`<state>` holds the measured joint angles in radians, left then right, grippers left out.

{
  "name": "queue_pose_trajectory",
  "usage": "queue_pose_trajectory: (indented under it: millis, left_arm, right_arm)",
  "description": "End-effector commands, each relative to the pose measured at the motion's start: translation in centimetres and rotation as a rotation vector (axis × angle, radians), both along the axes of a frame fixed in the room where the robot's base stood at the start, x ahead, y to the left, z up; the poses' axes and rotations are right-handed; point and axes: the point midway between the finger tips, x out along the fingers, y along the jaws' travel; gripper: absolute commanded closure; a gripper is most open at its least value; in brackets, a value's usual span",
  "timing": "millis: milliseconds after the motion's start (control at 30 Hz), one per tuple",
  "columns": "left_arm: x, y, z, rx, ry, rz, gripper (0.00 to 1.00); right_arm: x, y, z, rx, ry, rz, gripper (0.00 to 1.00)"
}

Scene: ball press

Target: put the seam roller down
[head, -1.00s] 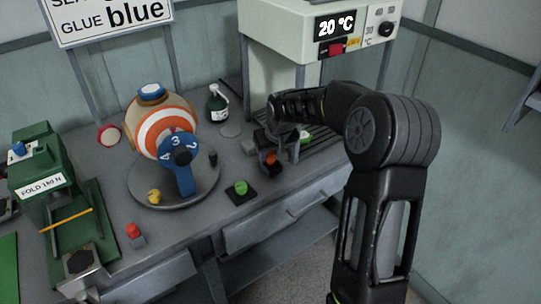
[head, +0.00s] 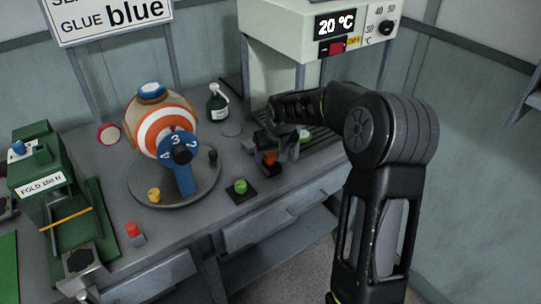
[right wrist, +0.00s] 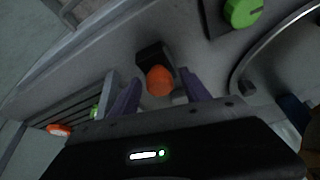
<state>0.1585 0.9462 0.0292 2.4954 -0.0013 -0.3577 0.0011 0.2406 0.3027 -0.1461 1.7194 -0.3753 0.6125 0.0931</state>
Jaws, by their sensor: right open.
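The seam roller, as far as I can tell, is the orange-ended piece (right wrist: 160,80) beside a small black block (right wrist: 152,55) on the bench. In the head view its orange part (head: 271,159) shows just below my right gripper (head: 268,146). In the right wrist view my right gripper (right wrist: 160,94) is open, with one finger on each side of the orange end. I cannot tell whether a finger touches it. The rest of the roller is hidden. My left gripper is not in view.
A green button (head: 240,186) on a dark base sits left of the gripper. A striped ball (head: 168,128) stands on a round turntable (head: 205,192). A slatted rack (head: 325,146) lies under the heater box (head: 290,35). A green press (head: 40,170) stands at left.

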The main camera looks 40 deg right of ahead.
Motion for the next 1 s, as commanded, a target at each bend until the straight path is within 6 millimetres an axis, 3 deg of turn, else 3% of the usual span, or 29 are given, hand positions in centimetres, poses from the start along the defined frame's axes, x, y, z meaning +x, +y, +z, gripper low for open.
queue_pose_trajectory:
  millis: [267, 700, 1000]
  left_arm:
    - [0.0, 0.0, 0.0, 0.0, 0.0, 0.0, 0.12]
    - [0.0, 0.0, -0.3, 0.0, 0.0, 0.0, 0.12]
    - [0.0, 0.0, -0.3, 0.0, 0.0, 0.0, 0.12]
  right_arm:
    - [-0.8, 0.2, 2.5, -0.001, -0.005, -0.001, 0.45]
    - [-4.0, 1.2, 10.3, 0.0, -0.004, 0.0, 0.45]
    - [-4.6, 1.3, 11.3, 0.0, 0.0, 0.0, 0.45]
